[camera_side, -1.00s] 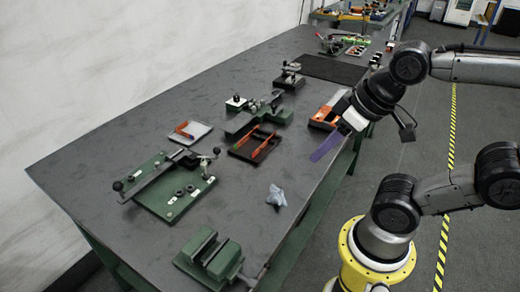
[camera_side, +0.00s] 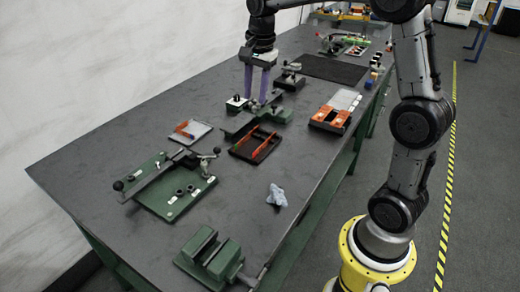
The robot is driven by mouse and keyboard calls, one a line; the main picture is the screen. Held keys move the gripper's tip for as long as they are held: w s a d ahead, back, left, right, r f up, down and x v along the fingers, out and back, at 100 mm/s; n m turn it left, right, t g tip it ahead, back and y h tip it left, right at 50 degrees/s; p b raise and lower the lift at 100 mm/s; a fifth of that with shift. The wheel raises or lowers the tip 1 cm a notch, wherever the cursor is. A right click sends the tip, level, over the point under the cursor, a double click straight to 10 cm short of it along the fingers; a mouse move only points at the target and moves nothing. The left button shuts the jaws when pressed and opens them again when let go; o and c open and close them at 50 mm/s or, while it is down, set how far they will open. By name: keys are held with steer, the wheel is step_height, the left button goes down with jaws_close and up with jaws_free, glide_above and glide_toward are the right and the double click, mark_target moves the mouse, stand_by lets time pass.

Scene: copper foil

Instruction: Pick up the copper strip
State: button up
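A copper-orange strip (camera_side: 265,147) lies slanted in a dark, shallow tray (camera_side: 240,153) near the middle of the table; it looks like the copper strip. A second small orange piece (camera_side: 184,131) lies on a pale tray (camera_side: 197,127) to the left. My gripper (camera_side: 256,99) points down with two long purple fingers, apart and with nothing seen between them. It is above and behind the dark tray in the picture, over the green fixture; its exact height cannot be told.
A green clamp fixture (camera_side: 262,117) stands just behind the dark tray. A green base with a lever (camera_side: 168,187) is at left, a green vise (camera_side: 210,258) at the front. An orange-and-white box (camera_side: 335,112) is at right. A crumpled pale cloth (camera_side: 276,196) lies on open table.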

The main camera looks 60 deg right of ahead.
steer(key=m+g, duration=0.1)
steer(key=g, duration=0.1)
glide_above(260, 149)
step_height(260, 149, down, 7)
step_height(260, 149, down, 7)
steer(key=shift+s+a+r, duration=0.1)
steer(key=shift+r, duration=0.05)
steer(key=shift+a+f, duration=0.1)
steer(key=shift+f, duration=3.2)
jaws_close()
